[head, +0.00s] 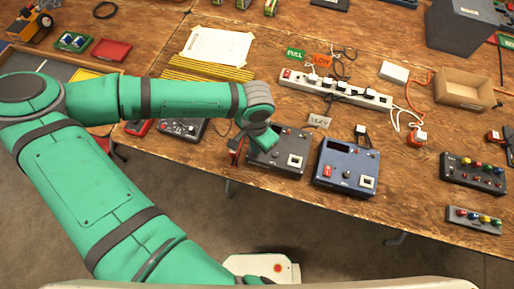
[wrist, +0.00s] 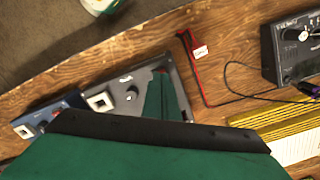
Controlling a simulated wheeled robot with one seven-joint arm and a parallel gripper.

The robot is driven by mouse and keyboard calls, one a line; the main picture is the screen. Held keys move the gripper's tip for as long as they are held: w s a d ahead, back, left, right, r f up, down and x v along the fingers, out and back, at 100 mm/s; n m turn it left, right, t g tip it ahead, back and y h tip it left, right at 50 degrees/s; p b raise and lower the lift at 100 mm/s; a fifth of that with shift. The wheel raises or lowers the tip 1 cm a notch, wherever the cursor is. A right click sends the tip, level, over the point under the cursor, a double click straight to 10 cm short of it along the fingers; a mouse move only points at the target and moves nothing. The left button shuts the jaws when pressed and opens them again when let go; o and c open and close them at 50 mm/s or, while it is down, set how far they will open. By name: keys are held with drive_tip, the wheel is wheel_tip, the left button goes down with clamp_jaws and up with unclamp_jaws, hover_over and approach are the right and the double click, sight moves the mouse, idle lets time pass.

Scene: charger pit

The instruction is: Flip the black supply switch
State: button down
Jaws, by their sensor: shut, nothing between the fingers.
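The black supply (head: 291,142) is a dark box near the table's front edge, with a knob and a white-framed square on its top panel. My gripper (head: 264,139) reaches down over its left part, fingers closed and empty. In the wrist view my gripper (wrist: 162,82) covers part of the supply's panel (wrist: 120,78), beside the black knob. A small bit of red shows right at the fingertips; my fingers hide most of it, and I cannot tell the switch's position or whether they touch it.
A blue supply (head: 347,167) with a red switch stands just right of the black one. A red lead with a white tag (wrist: 200,51) lies near the black supply. A meter (head: 183,128), yellow strips (head: 205,69) and a power strip (head: 335,88) are nearby.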

drive_tip(key=shift+f, duration=0.5)
drive_tip(key=shift+r, duration=0.1)
idle(0.3)
wheel_tip(320, 180, up, 7)
idle(0.9)
drive_tip(key=shift+d, duration=0.1)
idle(0.4)
